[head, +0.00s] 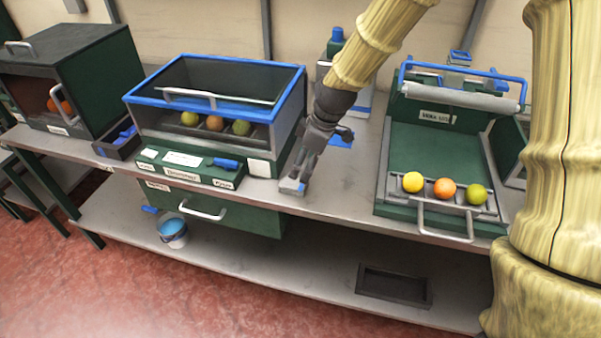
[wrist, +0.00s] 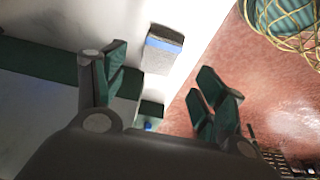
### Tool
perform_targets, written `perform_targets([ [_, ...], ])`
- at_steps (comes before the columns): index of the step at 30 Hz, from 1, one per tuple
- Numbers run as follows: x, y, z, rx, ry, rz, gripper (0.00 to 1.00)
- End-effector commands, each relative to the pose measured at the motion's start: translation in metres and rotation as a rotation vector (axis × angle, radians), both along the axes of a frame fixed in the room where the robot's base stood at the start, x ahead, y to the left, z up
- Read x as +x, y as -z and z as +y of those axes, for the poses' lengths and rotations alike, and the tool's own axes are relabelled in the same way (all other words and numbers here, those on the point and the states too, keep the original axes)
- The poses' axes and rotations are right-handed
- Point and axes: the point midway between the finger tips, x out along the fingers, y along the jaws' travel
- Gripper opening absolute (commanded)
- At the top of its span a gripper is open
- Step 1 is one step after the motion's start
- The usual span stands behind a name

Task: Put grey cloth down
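The grey cloth (head: 291,187) is a small folded grey piece with a blue band, lying on the bench near its front edge. It also shows in the wrist view (wrist: 160,56), on the pale bench top between and beyond the two fingers. My gripper (head: 300,172) points down just above the cloth in the head view. In the wrist view my gripper (wrist: 160,75) has its green-padded fingers spread wide, with a gap on both sides of the cloth. Nothing is held. The exact height above the cloth is hard to tell.
A blue-rimmed sorter (head: 217,96) with several fruits stands left of my gripper. A green open machine (head: 430,150) with three fruits in its front tray stands right. A dark green box (head: 70,75) is far left. A bucket (head: 173,232) and black tray (head: 394,286) sit below.

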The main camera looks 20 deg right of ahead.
Motion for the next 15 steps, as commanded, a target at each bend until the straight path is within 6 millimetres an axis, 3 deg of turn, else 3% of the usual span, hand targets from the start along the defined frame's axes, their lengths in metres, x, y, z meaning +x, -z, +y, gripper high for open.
perform_targets([
  [6,-0.004,-0.027,-0.007,0.001,0.001,-0.002,0.71],
  [15,-0.008,-0.043,-0.011,0.001,0.0,0.001,0.71],
])
